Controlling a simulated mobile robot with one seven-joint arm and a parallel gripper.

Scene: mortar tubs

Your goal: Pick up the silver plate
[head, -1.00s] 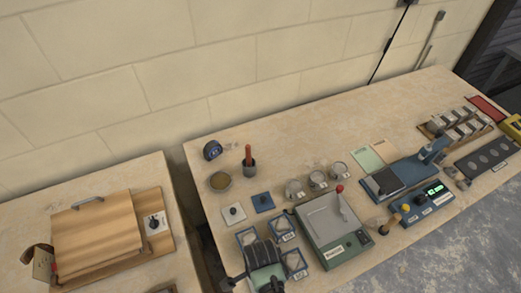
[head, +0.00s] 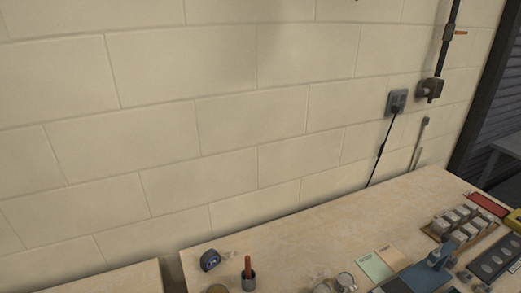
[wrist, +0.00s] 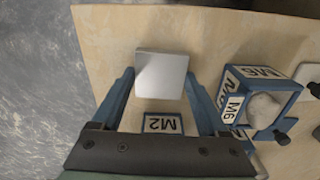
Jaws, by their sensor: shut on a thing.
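The silver plate (wrist: 161,76) is a pale grey square in the wrist view, face up, between the tips of my gripper's blue fingers. My gripper (wrist: 159,82) is shut on the plate at its left and right edges. Just below the plate in the picture is a tub labelled M2 (wrist: 162,123), partly hidden by my gripper. I cannot tell whether the plate is clear of the surface under it. Neither the plate nor my gripper shows in the head view now.
A blue-framed tub labelled M6 (wrist: 262,95), with a round grey mass, stands close right of my right finger. The wooden table (wrist: 105,45) is bare to the upper left. The head view shows a tape measure (head: 210,260) and a cup with a red-brown handle (head: 248,281).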

